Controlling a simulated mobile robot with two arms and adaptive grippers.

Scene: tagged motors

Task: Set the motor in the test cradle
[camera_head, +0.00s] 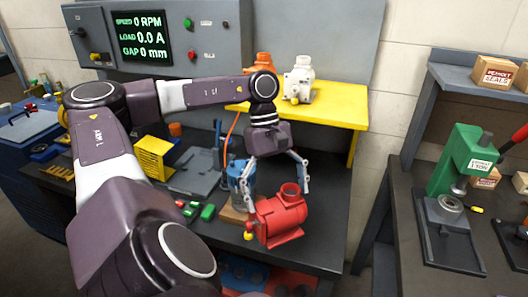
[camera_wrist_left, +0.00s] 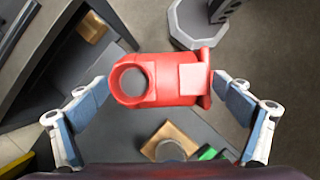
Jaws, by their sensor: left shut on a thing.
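A red motor (camera_head: 280,215) with a round top opening and a small yellow knob hangs in my left gripper (camera_head: 276,198), over the front right part of the dark bench. In the left wrist view the motor (camera_wrist_left: 160,80) sits between the two fingers of the gripper (camera_wrist_left: 160,92), which is shut on it. A grey fixture (camera_head: 200,172) lies on the bench left of the motor, partly behind my arm; it may be the test cradle, but I cannot tell for sure. My right gripper is not in view.
A blue unit (camera_head: 238,172) stands on a wooden block (camera_head: 232,214) close left of the motor. Green blocks (camera_head: 208,212) lie nearby. A yellow shelf (camera_head: 335,111) behind carries an orange motor (camera_head: 262,61) and a white motor (camera_head: 299,78). A green press (camera_head: 462,160) stands on the right-hand bench.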

